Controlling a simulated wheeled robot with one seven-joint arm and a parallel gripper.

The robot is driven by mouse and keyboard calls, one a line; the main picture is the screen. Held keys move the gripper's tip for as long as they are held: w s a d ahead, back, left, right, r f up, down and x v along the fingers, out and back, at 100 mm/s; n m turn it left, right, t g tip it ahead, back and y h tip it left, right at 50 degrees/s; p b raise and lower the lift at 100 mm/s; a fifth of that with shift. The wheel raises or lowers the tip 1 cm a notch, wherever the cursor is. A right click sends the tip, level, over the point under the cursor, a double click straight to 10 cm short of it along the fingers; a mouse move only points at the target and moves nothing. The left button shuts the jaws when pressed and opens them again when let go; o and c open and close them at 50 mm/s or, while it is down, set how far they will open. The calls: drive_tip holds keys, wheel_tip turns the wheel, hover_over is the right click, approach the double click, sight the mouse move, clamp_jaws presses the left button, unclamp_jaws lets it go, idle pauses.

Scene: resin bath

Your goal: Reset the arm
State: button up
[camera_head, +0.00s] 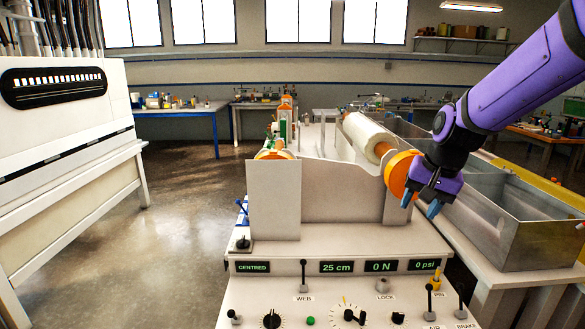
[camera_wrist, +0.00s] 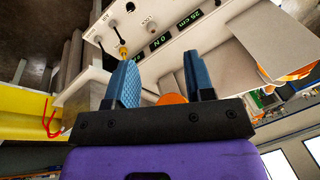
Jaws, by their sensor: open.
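My purple arm comes in from the upper right in the head view. My gripper (camera_head: 420,204) hangs at its end, with its blue fingers pointing down beside the orange roll end (camera_head: 401,173). In the wrist view my gripper (camera_wrist: 160,68) shows two blue fingers spread apart with nothing held between them. The control panel (camera_head: 330,299) lies below and in front of the gripper, with several levers and knobs. The panel displays (camera_head: 343,267) read CENTRED, 25 cm, 0 N and 0 psi.
A white roll (camera_head: 363,133) lies behind the gripper. A metal trough (camera_head: 540,228) stands to the right. A white machine (camera_head: 70,150) stands at the left, with open floor (camera_head: 195,205) between.

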drive_tip(key=s+d+r+n+t+h, duration=0.1)
drive_tip(key=s+r, duration=0.3)
drive_tip(key=s, duration=0.8)
drive_tip(key=s+d+r+n+t, duration=0.1)
drive_tip(key=s+d+r+n, duration=0.1)
drive_tip(key=s, duration=1.1)
wheel_tip(320, 180, up, 3)
drive_tip(key=shift+d+f+n+t+h, duration=0.15)
drive_tip(key=shift+d+n+t+h, duration=0.2)
drive_tip(key=shift+n, duration=0.55)
drive_tip(key=shift+w, duration=0.1)
